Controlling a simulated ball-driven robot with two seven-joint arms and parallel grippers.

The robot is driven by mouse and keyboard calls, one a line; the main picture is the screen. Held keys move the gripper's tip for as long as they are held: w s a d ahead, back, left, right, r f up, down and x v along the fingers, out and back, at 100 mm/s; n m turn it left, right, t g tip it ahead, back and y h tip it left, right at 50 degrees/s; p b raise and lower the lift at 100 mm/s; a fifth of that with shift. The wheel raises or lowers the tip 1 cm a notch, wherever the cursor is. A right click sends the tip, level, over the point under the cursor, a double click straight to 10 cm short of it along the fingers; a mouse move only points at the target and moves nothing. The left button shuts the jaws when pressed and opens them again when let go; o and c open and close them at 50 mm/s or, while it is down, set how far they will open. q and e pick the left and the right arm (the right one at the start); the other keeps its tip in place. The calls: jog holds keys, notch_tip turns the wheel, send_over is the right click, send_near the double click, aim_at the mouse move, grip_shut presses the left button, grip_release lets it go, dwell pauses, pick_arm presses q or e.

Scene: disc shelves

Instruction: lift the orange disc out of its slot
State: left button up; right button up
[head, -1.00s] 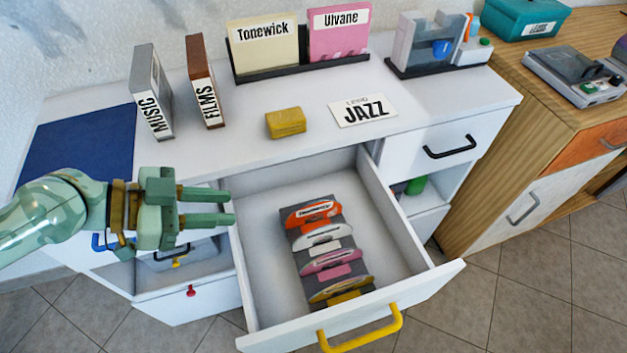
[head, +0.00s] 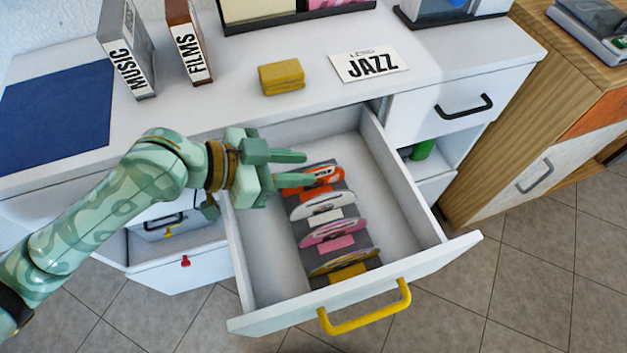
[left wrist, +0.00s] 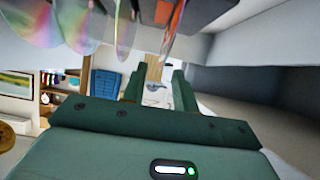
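The orange disc (head: 331,175) stands in the rearmost slot of a dark rack (head: 345,257) inside the open drawer. Its left part is hidden behind my left gripper. My left gripper (head: 308,168) reaches in from the left with its fingers apart, at the disc's left side. I cannot tell whether it touches the disc. In the left wrist view the two fingers (left wrist: 158,90) are apart with nothing clearly between them, and an orange edge (left wrist: 179,14) shows above them. My right gripper is not in view.
A white disc (head: 322,206), a pink disc (head: 334,231) and a yellow-labelled disc (head: 345,262) stand in front of the orange one. The drawer has a yellow handle (head: 368,318) and free floor around the rack. A yellow block (head: 281,77) and JAZZ card (head: 368,65) lie on the counter.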

pick_arm(q)
jog(key=shift+x, duration=1.15)
grip_shut()
